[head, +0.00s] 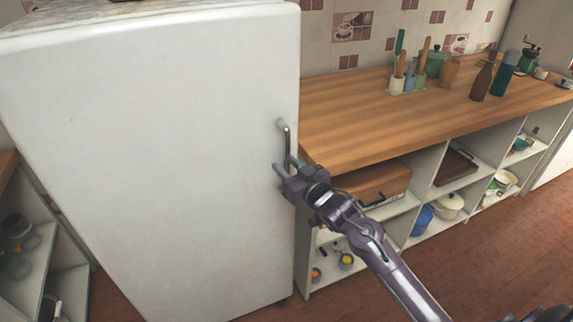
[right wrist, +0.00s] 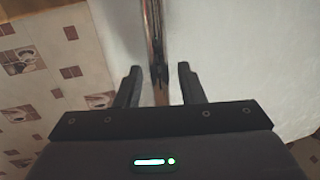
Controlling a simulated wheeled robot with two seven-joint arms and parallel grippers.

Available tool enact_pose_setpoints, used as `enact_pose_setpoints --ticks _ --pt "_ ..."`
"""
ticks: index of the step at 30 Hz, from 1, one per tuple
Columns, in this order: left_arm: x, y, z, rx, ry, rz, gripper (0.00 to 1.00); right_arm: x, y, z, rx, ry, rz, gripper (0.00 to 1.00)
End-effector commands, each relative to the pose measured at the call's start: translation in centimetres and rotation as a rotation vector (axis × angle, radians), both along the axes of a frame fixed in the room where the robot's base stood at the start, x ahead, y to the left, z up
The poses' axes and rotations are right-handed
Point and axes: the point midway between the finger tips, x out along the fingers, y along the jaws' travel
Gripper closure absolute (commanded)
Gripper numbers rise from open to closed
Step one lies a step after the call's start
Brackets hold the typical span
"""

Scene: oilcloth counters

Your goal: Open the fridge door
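The white fridge (head: 170,150) stands at the left of the head view with its door shut. A vertical metal handle (head: 287,145) sits near the door's right edge. My right gripper (head: 284,168) is at the lower end of the handle. In the right wrist view, the handle (right wrist: 153,45) runs down between the two open fingers (right wrist: 158,85) of my right gripper, with a gap visible on each side. How deep the handle sits between the fingers is hard to tell. My left gripper is in neither view.
A wooden counter (head: 400,115) with open shelves stands right of the fridge. It holds a utensil holder (head: 407,85) and bottles (head: 482,80). A shelf unit (head: 40,262) stands at the lower left. The brown floor (head: 480,262) in front is clear.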

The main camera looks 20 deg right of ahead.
Motion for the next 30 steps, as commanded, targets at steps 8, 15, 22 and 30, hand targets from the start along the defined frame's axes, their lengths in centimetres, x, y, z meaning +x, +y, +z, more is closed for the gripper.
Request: enact_pose_setpoints --ticks 8,15,22,30 --pt "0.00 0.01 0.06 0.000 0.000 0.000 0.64 0.50 0.15 -0.04 0.000 0.000 0.001 0.65" --pt "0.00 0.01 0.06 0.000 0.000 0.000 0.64 0.47 0.13 -0.05 0.000 0.001 0.001 0.87" --pt "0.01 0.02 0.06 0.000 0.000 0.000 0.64 0.46 0.13 -0.05 0.000 0.001 0.001 1.00" --pt "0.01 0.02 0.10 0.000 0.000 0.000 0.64 0.40 0.40 -0.07 0.001 0.001 -0.002 1.00"
